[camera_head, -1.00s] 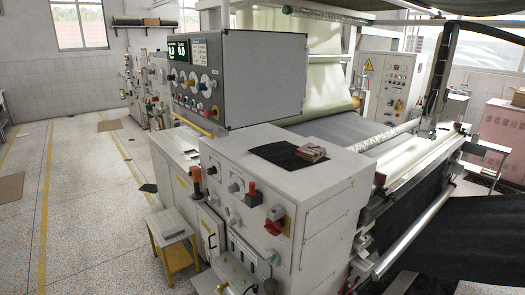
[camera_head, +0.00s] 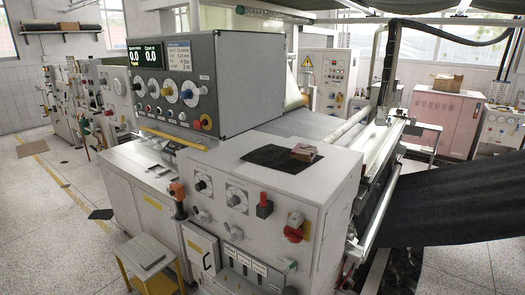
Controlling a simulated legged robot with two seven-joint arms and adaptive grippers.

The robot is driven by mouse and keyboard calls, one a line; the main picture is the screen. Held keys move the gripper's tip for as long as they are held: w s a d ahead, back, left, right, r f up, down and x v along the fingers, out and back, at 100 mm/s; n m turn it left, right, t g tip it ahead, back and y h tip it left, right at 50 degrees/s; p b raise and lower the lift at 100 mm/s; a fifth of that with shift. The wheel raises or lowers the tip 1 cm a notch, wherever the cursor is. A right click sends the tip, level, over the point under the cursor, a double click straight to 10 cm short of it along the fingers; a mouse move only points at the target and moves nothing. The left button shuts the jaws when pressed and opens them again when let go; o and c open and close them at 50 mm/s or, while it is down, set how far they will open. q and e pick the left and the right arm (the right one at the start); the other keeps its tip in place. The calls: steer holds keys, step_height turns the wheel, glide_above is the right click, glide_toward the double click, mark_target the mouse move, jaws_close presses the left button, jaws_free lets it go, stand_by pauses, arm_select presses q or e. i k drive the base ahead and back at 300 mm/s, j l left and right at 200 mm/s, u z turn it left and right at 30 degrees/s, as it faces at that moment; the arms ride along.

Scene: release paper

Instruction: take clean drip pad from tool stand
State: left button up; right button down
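A small yellow stand (camera_head: 131,282) is at the lower left, beside the front of the machine cabinet; its lower part is cut off by the bottom edge. A flat grey pad (camera_head: 146,251) lies on its top. I cannot tell from its look alone whether this is the clean drip pad. A black sheet (camera_head: 272,158) lies on the cabinet top, with a small brown block (camera_head: 304,152) at its right edge. Neither of my grippers is in view.
The white machine cabinet (camera_head: 330,195) with knobs and switches fills the middle. A grey control box (camera_head: 235,85) with displays stands behind it. Black web material (camera_head: 450,205) stretches out at the right.

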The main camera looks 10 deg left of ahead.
mark_target(152, 260)
steer(key=i+j+z, duration=0.25)
steer(key=j+z, duration=0.2)
steer(key=j, duration=1.1)
steer(key=j+z, duration=0.45)
steer(key=j, duration=1.1)
